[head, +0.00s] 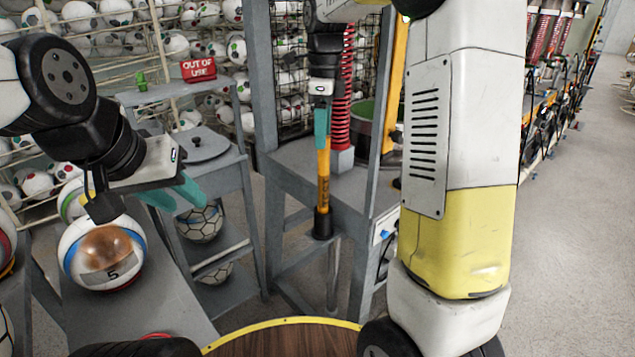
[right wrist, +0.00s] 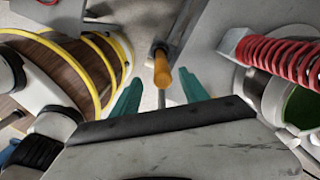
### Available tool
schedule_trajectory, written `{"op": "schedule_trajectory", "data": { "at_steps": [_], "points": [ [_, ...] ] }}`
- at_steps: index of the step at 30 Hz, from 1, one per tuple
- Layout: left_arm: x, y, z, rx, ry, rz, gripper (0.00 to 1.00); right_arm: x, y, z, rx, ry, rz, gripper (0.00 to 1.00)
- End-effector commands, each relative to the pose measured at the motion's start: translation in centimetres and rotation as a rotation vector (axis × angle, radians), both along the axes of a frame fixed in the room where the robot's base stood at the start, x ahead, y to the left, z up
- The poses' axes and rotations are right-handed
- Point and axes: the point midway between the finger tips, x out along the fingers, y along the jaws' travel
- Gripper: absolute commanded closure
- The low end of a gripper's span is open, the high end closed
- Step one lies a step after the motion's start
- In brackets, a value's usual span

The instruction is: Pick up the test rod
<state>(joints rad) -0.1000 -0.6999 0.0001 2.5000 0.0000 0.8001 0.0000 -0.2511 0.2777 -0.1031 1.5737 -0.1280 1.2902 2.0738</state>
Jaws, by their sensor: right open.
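The test rod (head: 324,165) is orange with dark lettering and a black lower end. It stands upright by the front of the grey press frame in the head view. In the right wrist view the rod (right wrist: 162,72) is seen nearly end-on, between the two teal fingers. My right gripper (head: 321,122) points down at the rod's upper end. Its fingers (right wrist: 159,84) are open, one on each side of the rod; contact is not clear. My left gripper (head: 180,194) is at the left, above and beside a ball, away from the rod; its finger gap is unclear.
The grey press frame (head: 257,75) has a red spring (head: 341,95) close to the right gripper. A ball marked 5 (head: 103,255) sits on a grey stand at the left. Open floor (head: 575,230) lies right.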

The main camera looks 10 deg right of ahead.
Motion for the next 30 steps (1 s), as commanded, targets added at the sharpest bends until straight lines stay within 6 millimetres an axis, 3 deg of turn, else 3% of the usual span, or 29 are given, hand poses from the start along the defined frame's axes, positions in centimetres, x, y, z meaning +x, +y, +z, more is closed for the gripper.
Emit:
{"op": "schedule_trajectory", "data": {
  "at_steps": [11, 21, 30],
  "points": [
    [0.0, 0.0, 0.0, 0.0, 0.0, 0.0, 0.64, 0.4, 0.1, -3.3, -0.011, 0.029, -0.081, 0.48],
    [0.0, 0.0, 0.0, 0.0, 0.0, 0.0, 0.64, 0.4, -0.1, -7.9, -0.011, 0.029, -0.08, 0.48],
    [0.0, 0.0, 0.0, 0.0, 0.0, 0.0, 0.64, 0.4, 0.0, -8.4, -0.01, 0.027, -0.079, 0.48]
  ]
}}
